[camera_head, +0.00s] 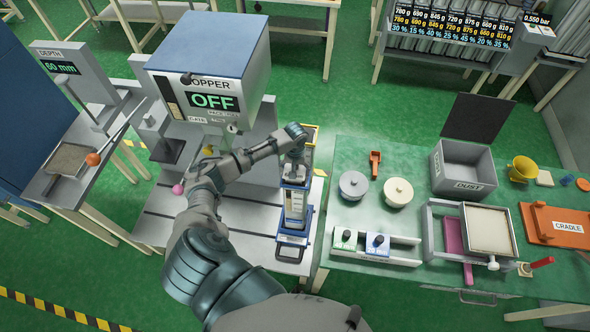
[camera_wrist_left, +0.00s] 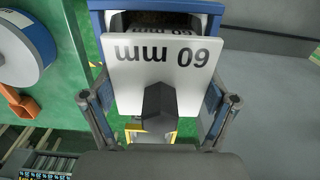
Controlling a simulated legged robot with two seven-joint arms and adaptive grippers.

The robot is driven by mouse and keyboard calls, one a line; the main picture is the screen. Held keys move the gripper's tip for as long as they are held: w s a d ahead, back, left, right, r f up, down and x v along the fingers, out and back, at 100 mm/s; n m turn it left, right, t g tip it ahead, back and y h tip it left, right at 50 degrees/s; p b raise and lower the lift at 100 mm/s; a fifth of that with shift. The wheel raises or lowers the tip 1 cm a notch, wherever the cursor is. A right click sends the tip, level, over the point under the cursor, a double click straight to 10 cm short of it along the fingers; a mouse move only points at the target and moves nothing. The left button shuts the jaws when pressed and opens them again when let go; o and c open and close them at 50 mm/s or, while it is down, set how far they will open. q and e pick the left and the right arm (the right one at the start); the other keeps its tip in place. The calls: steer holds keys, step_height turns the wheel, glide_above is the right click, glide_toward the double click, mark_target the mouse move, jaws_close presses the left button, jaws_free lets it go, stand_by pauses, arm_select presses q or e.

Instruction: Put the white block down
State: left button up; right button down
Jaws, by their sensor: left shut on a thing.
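The white block (camera_wrist_left: 165,65) fills the middle of the left wrist view, with "60 mm" upside down on its face and a dark knob (camera_wrist_left: 158,108) at its near edge. My left gripper (camera_wrist_left: 160,98) has one finger on each side of the block and is shut on it. In the head view my left gripper (camera_head: 296,158) is over the upper part of a blue-framed column (camera_head: 291,241) and mostly hides the block. A blue frame (camera_wrist_left: 97,20) lies around the block's far side. Whether the block rests on it I cannot tell. My right gripper is not in view.
The grey hopper machine (camera_head: 210,60) reads OFF and stands left of the column.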

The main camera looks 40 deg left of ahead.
arm_select(q)
steer(key=shift+d, duration=0.1)
steer(key=o, duration=1.1)
steer(key=shift+d, duration=0.15)
steer(key=shift+c, duration=0.2)
steer(key=shift+d+r, duration=0.1)
steer(key=shift+d, duration=0.25)
steer(key=shift+r, duration=0.3)
steer(key=r, duration=1)
steer(key=shift+w+a+r+b, duration=0.1)
steer(key=shift+a+r+b, duration=0.15)
steer(key=shift+b, duration=0.05)
steer(key=shift+d+r, duration=0.1)
steer(key=shift+r, duration=0.4)
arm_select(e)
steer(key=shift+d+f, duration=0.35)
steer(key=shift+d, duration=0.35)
